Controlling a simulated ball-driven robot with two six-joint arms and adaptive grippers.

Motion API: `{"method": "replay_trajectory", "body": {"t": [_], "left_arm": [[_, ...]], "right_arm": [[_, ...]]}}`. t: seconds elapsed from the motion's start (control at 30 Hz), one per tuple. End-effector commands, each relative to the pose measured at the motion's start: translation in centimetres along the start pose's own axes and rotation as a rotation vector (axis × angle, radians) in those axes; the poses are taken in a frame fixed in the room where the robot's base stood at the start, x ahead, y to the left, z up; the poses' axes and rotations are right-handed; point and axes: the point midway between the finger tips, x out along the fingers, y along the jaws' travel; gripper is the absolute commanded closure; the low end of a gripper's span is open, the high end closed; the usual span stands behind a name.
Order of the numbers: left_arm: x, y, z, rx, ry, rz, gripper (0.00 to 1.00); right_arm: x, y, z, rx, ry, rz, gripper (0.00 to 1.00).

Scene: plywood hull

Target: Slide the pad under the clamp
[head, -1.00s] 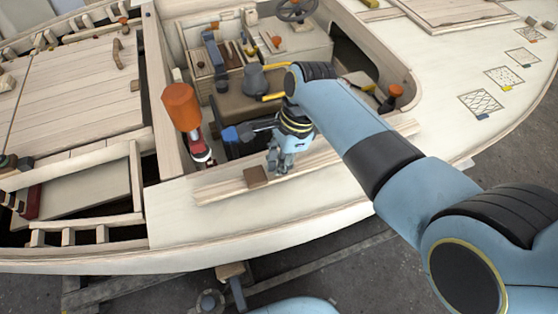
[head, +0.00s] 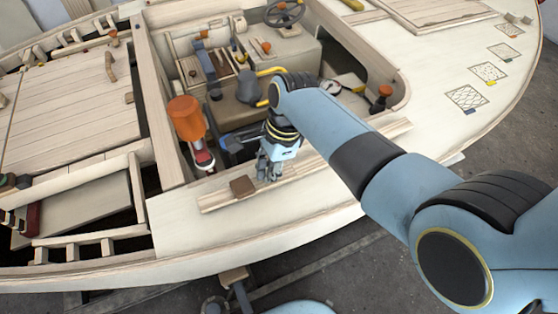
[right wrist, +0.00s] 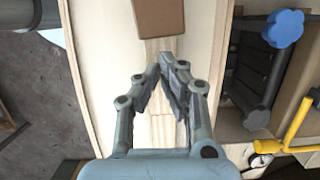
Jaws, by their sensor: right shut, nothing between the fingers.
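The pad is a small brown block (head: 243,187) lying on the light wooden plank along the hull's near edge. It also shows at the top of the right wrist view (right wrist: 159,17). The clamp (head: 187,120), with an orange handle and a red and silver lower part, stands at the cockpit edge, up and left of the pad. The pad is apart from it in the head view. My right gripper (head: 268,177) is shut and empty, pointing down just right of the pad. A small gap seems to show between fingertips and pad. My left gripper is not in view.
The plank (head: 330,150) runs on right along the cockpit edge. The cockpit beside it holds a blue knob (right wrist: 284,28) and a yellow handle (right wrist: 298,128). An orange-topped knob (head: 385,91) stands at the cockpit's right. The near deck (head: 175,220) is bare.

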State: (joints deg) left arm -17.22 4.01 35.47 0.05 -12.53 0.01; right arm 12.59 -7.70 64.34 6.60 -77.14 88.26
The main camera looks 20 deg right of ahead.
Motion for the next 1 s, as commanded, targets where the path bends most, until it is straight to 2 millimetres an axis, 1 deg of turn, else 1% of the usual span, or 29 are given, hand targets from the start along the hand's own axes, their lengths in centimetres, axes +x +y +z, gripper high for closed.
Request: {"method": "replay_trajectory", "body": {"t": [0.03, 0.17, 0.4, 0.5, 0.6, 0.77, 1.0], "left_arm": [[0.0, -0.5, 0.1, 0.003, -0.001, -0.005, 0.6], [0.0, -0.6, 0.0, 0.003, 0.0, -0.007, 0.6], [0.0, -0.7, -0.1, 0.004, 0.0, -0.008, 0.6], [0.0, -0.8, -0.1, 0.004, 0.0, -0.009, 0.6], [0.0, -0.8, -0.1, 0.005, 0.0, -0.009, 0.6], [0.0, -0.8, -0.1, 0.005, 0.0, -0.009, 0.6], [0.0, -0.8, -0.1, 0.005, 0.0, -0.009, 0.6]], "right_arm": [[-0.3, 0.0, 0.1, 0.0, -0.001, -0.001, 1.0], [-2.0, -0.1, 0.1, 0.0, -0.001, -0.004, 1.0], [-7.4, -0.1, 0.0, -0.001, 0.0, -0.005, 1.0], [-9.4, -0.1, 0.0, -0.001, -0.001, -0.004, 1.0], [-10.8, -0.1, 0.0, 0.0, -0.002, -0.003, 1.0], [-11.8, 0.0, 0.0, 0.0, -0.002, -0.001, 1.0], [-11.9, 0.0, 0.0, 0.0, -0.002, 0.0, 1.0]]}}
